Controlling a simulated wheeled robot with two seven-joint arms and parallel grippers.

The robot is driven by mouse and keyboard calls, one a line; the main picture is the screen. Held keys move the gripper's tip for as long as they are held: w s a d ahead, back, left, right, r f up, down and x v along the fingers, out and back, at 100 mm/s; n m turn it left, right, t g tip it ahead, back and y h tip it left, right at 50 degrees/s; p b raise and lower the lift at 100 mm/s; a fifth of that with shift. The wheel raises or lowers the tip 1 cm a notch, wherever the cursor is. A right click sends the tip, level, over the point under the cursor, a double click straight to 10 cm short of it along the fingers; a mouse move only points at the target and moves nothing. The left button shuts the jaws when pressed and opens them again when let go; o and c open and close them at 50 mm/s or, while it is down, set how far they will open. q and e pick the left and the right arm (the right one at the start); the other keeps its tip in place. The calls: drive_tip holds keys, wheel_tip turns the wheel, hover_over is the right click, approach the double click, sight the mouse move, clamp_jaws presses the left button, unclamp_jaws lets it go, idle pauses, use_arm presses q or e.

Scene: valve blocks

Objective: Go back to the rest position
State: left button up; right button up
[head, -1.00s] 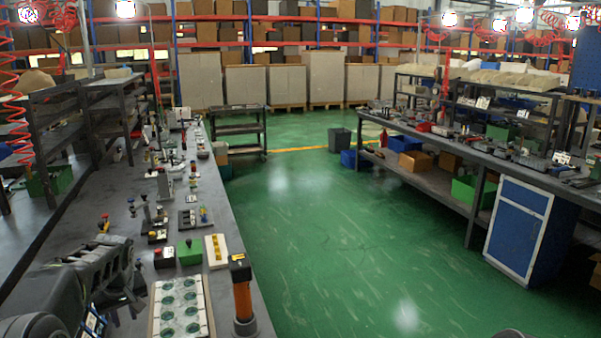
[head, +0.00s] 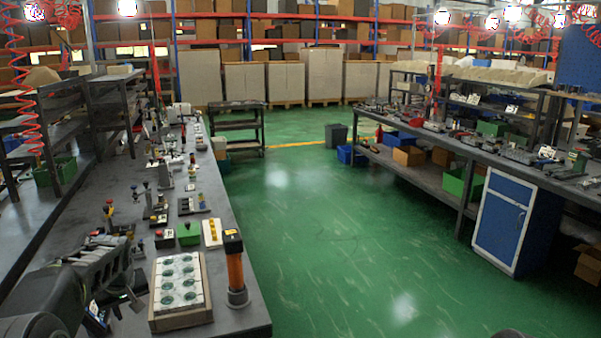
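My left gripper (head: 122,296) is at the lower left in the head view, over the near end of the left workbench (head: 225,318). Its arm comes in from the lower left corner. The fingers are dark and small here, and I cannot tell whether they are open or shut. A tray with several round green-ringed pieces (head: 181,285) lies on the bench to the right of the gripper, apart from it. An orange post with a black top (head: 235,272) stands right of the tray. My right gripper is not in view.
A green block (head: 189,234), a red-button box (head: 164,238) and a white-and-yellow strip (head: 212,233) lie behind the tray. More valve parts line the bench. A green floor aisle (head: 330,240) is clear. A second bench with a blue cabinet (head: 517,222) stands right.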

use_arm(q)
drive_tip(key=s+d+f+m+t+h, duration=0.1)
drive_tip(key=s+d+f+m+h, duration=0.15)
drive_tip(key=d+f, duration=0.8)
drive_tip(key=s+d+f+m+h, duration=0.2)
drive_tip(key=s+d+f+m, duration=0.15)
drive_tip(key=d+f, duration=0.65)
drive_tip(key=s+d+f+g+h, duration=0.1)
drive_tip(key=s+d+f, duration=0.3)
drive_tip(key=s, duration=0.6)
drive_tip(key=s+d+f+g, duration=0.2)
drive_tip(key=s+d+f, duration=0.2)
drive_tip(key=s, duration=0.7)
drive_tip(key=s+d+f+g+h, duration=0.1)
drive_tip(key=s+d+f, duration=0.3)
drive_tip(key=s, duration=0.6)
drive_tip(key=shift+s+d+f+g+h, duration=0.15)
drive_tip(key=shift+d+f+g+h, duration=0.2)
drive_tip(key=shift+d, duration=0.7)
drive_tip(key=shift+a, duration=0.1)
